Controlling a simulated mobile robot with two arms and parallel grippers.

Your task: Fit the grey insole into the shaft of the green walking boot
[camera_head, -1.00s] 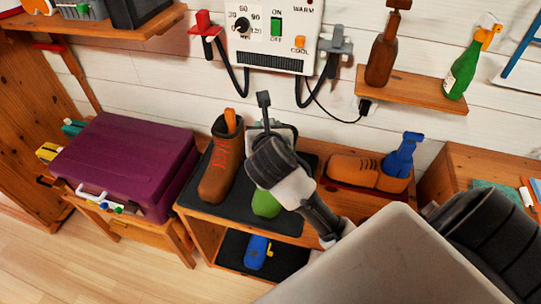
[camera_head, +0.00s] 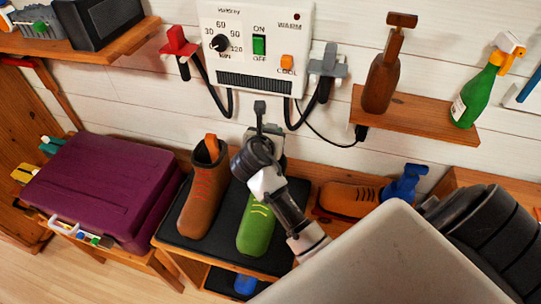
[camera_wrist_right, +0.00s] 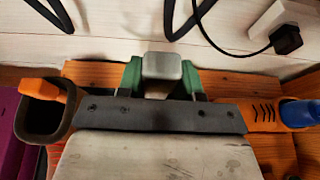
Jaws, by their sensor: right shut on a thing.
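The green walking boot (camera_head: 257,230) stands on the dark mat of a low wooden bench, its toe towards me. My right wrist and gripper (camera_head: 267,140) are over its shaft and hide the opening in the head view. In the right wrist view the grey insole (camera_wrist_right: 163,65) shows as a light grey block at my right gripper, which is shut on it. Green pieces flank this block; I cannot tell whether they are the boot's shaft. How deep the insole sits is hidden. My left gripper is not in view.
A brown boot (camera_head: 197,205) with an orange tab stands just left of the green one. An orange shoe (camera_head: 348,199) with a blue piece lies to the right. A purple case (camera_head: 95,185) is at the left. The wall unit (camera_head: 257,40) with dark hoses hangs behind.

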